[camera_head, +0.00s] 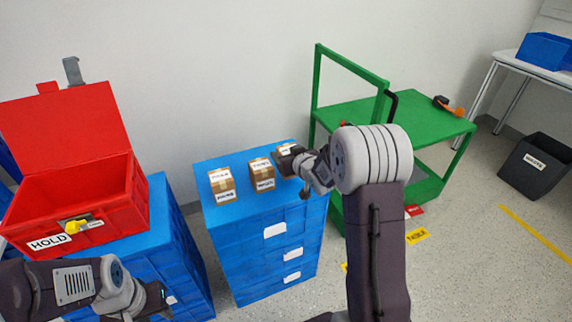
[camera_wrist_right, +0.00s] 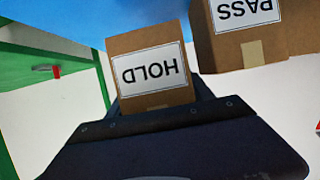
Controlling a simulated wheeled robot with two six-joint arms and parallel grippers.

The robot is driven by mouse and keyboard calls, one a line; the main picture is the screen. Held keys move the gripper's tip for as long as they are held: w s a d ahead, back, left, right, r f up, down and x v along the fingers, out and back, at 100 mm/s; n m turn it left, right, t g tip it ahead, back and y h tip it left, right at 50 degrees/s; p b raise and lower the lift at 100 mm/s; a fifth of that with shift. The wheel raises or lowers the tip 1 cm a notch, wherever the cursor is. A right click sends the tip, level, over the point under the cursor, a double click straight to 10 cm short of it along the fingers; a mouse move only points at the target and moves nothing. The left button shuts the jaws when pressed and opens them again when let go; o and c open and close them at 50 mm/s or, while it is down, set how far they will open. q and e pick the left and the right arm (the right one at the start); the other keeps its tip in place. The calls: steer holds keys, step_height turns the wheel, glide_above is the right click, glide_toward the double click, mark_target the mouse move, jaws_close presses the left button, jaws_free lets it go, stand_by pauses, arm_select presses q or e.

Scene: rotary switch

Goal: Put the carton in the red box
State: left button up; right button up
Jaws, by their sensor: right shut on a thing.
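The red box (camera_head: 75,200) stands at the left in the head view with its lid raised and a HOLD label on its front. A small brown carton (camera_head: 288,149) sits at the right end of the blue crate stack's top. It also shows in the right wrist view (camera_wrist_right: 150,62) with a HOLD label seen upside down. My right gripper (camera_head: 293,162) is shut on this carton and partly hides it. My left gripper (camera_head: 158,299) is low at the left, in front of the blue crates below the red box; its jaws are too small to read.
Two more cartons, one at the left (camera_head: 222,184) and one in the middle (camera_head: 262,174), stand on the blue crate stack (camera_head: 265,245). The middle one is close to the held carton. A green cart (camera_head: 410,120) stands behind my right arm. A dark bin (camera_head: 537,165) is far right.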

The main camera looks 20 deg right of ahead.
step_height(320, 180, down, 4)
steer(key=shift+r+b, duration=0.15)
steer(key=shift+b, duration=0.65)
steer(key=shift+r, duration=0.1)
steer(key=o, duration=1.3)
